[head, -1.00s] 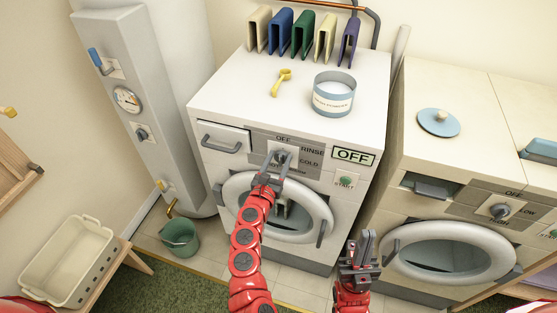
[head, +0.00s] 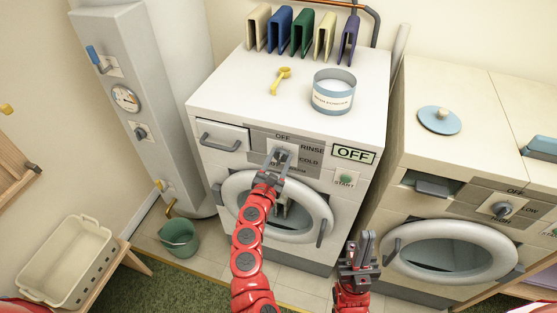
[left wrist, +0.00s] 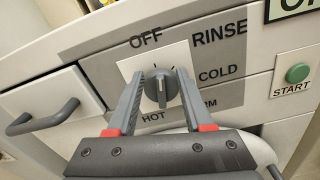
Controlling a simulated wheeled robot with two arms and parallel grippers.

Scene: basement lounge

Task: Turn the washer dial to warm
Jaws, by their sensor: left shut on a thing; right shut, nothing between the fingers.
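The washer dial (left wrist: 161,90) is a dark grey round knob with a raised grip bar on a pale square plate. In the left wrist view its bar stands nearly upright; which end is the pointer is unclear. Around it are OFF above, RINSE upper right, COLD right, HOT lower left, and a partly hidden label ending in "RM" lower right. My left gripper (head: 280,156) is shut on the dial, one finger on each side. My right gripper (head: 360,250) is shut and empty, low in front of the washer (head: 232,105). The washer's display (head: 353,154) reads OFF.
A green START button (head: 345,180) is right of the dial, a drawer handle (head: 221,143) left. The round door (head: 318,205) is below. A second machine (head: 480,150) is at right.

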